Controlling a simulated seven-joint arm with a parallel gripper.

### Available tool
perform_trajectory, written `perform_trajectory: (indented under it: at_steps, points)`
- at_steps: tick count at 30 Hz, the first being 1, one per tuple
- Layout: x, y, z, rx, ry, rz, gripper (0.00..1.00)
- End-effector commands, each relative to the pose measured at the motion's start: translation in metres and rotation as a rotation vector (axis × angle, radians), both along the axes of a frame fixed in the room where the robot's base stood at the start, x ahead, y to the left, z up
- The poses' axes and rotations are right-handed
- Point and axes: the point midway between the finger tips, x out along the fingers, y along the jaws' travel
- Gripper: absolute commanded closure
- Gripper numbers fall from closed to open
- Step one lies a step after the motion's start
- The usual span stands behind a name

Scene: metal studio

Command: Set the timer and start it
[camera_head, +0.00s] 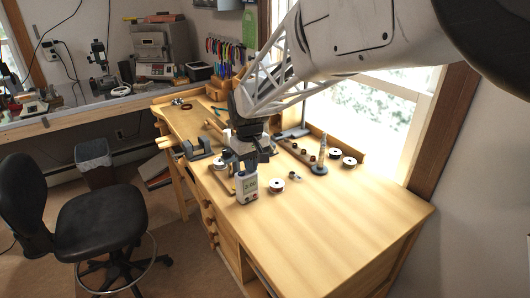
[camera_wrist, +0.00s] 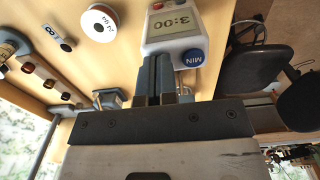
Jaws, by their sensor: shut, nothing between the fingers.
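The timer (camera_head: 247,187) is a small white upright box on the workbench, near its left edge in the head view. In the wrist view the timer (camera_wrist: 188,33) shows a grey display that appears to read 3:00 and a round blue button (camera_wrist: 194,57) marked MIN. My gripper (camera_head: 250,163) is shut and empty, right at the top of the timer in the head view. In the wrist view my gripper's fingertips (camera_wrist: 158,56) lie beside the MIN button and cover the part of the timer's face next to it. I cannot tell whether they touch it.
A white-and-copper spool (camera_head: 276,186) stands just right of the timer. More spools (camera_head: 349,162) and small parts lie by the window. A grey vise (camera_head: 198,148) is at the bench's left edge. The front right of the bench (camera_head: 350,215) is clear. A black chair (camera_head: 68,215) stands left.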

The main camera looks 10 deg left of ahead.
Motion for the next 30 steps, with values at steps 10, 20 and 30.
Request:
perform_trajectory:
  at_steps: [10,20,30]
  points:
    - [-0.004,-0.002,-0.007,-0.012,0.021,0.000,1.00]
    - [-0.001,0.000,0.047,-0.001,0.003,0.000,1.00]
    - [-0.001,0.000,0.108,0.001,-0.001,0.000,1.00]
